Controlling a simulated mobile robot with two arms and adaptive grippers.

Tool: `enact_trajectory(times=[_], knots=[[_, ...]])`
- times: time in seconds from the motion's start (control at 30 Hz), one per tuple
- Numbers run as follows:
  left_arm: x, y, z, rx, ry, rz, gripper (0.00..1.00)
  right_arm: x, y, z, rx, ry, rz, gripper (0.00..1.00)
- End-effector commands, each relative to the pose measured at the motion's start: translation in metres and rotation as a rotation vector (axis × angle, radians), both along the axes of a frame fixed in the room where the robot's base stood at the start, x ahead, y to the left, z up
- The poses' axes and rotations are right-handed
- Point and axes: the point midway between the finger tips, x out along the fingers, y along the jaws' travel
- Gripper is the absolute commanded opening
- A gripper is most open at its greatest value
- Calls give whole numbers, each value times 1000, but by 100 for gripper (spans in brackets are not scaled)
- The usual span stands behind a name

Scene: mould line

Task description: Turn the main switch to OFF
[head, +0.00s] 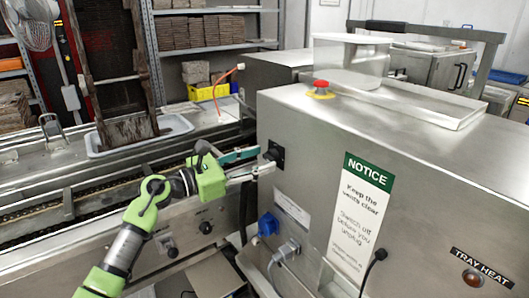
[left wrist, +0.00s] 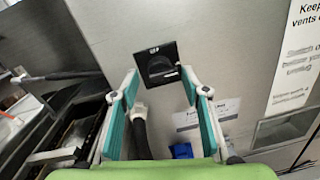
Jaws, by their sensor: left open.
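The main switch is a black rotary knob on a square black plate (head: 274,154), on the left end of the steel cabinet (head: 310,130). In the left wrist view the switch (left wrist: 160,66) lies straight ahead, between the tips of the open fingers. My left gripper (head: 262,160) is open with its teal-padded fingers pointing at the switch. In the left wrist view the gripper (left wrist: 159,74) shows nothing between its fingers, and it seems just short of the knob. The small marks on the plate are too small to read. My right gripper is not in view.
A blue socket (head: 268,224) and a grey plug with cable (head: 288,248) are below the switch. A red emergency button (head: 321,86) is on top of the cabinet. A white notice (head: 360,212) is to the right. A conveyor line (head: 100,180) runs at left.

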Motion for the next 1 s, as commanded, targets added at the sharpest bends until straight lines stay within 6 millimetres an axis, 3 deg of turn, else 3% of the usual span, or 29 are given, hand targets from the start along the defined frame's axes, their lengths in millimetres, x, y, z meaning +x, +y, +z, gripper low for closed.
enact_trajectory(times=[0.2,0.5,0.63,1.0], knots=[[11,-16,0,0,0,0,42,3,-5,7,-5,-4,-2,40],[12,-18,-1,1,-1,0,42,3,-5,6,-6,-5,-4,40],[12,-18,0,0,-1,1,11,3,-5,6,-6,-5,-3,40],[13,-16,2,-19,21,5,9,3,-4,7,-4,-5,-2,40]])
